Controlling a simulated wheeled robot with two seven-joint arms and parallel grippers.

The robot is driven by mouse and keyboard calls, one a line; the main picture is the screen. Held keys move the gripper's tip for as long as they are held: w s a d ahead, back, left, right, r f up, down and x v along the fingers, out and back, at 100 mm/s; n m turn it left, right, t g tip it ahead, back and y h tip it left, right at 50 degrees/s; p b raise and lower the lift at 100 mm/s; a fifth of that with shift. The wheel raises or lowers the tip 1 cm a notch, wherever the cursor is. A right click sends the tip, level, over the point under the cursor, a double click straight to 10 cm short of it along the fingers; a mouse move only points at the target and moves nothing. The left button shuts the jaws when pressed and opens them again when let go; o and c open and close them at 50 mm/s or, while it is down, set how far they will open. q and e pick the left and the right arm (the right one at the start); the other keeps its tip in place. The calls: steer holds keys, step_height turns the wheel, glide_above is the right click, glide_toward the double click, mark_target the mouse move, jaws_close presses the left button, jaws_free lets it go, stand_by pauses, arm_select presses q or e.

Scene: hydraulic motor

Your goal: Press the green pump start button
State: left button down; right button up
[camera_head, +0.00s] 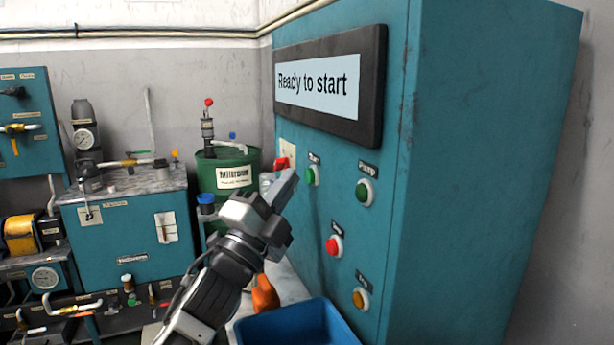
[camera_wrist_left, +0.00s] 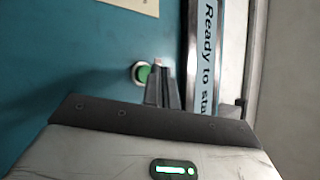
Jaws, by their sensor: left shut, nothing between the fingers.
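The teal control cabinet (camera_head: 480,150) has two green buttons in the head view. The left green button (camera_head: 312,176) sits under the display's left part, and the right green button (camera_head: 364,192) sits under a label that seems to read "Pump". My left gripper (camera_head: 290,180) is shut and empty, its tips just left of the left green button. In the left wrist view, the shut fingers (camera_wrist_left: 160,85) overlap the edge of a green button (camera_wrist_left: 142,73). I cannot tell if they touch it. My right gripper is not in view.
The display (camera_head: 318,84) reads "Ready to start". A red button (camera_head: 334,246) and an amber button (camera_head: 360,299) are lower on the panel. A red switch (camera_head: 282,163) is near the fingertips. A blue bin (camera_head: 300,325) stands below. A green drum (camera_head: 228,173) is behind the arm.

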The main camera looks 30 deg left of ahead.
arm_select(q)
steer(key=shift+w+d, duration=0.2)
steer(key=shift+w, duration=0.05)
steer(key=shift+w+d, duration=0.25)
steer(key=shift+w, duration=0.05)
stand_by(0.7)
steer(key=shift+s, duration=0.1)
steer(key=shift+s+a, duration=0.5)
stand_by(0.3)
steer(key=shift+s+a, duration=1.65)
steer(key=shift+s, duration=0.3)
